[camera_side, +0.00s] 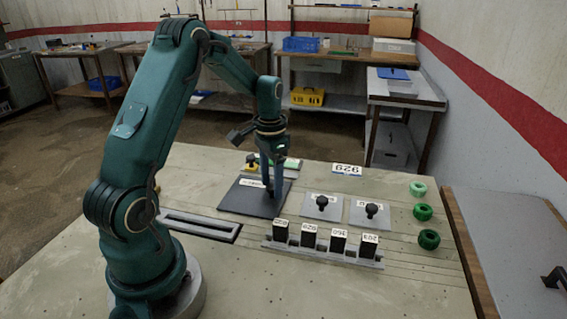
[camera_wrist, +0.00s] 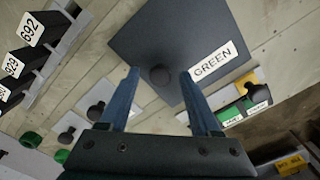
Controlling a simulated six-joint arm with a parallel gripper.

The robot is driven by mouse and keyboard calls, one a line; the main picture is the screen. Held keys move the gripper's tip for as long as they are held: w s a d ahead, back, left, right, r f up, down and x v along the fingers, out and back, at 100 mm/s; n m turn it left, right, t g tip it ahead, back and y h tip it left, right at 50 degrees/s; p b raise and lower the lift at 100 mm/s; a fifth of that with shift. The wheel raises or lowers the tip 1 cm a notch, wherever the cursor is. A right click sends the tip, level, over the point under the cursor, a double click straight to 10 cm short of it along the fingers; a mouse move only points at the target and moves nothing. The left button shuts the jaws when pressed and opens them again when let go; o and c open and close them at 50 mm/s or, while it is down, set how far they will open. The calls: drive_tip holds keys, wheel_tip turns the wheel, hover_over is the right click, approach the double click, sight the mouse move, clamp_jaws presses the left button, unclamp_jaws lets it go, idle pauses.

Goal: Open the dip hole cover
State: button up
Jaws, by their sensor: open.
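The frames do not name any plate as the dip hole cover. My gripper (camera_side: 269,190) is open and points down over this plate. In the wrist view its blue fingers (camera_wrist: 159,72) appear on either side of the knob, with clear gaps. I cannot tell how far the fingertips reach down beside it.
Two grey plates with black knobs (camera_side: 322,203) (camera_side: 371,210) lie right of the dark plate. A rack (camera_side: 322,254) of several labelled black blocks stands in front. Green rings (camera_side: 423,212) lie at right, a slotted bar (camera_side: 200,226) at left. Yellow and green items (camera_side: 251,163) sit behind.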

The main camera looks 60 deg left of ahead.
clamp_jaws()
idle(1.4)
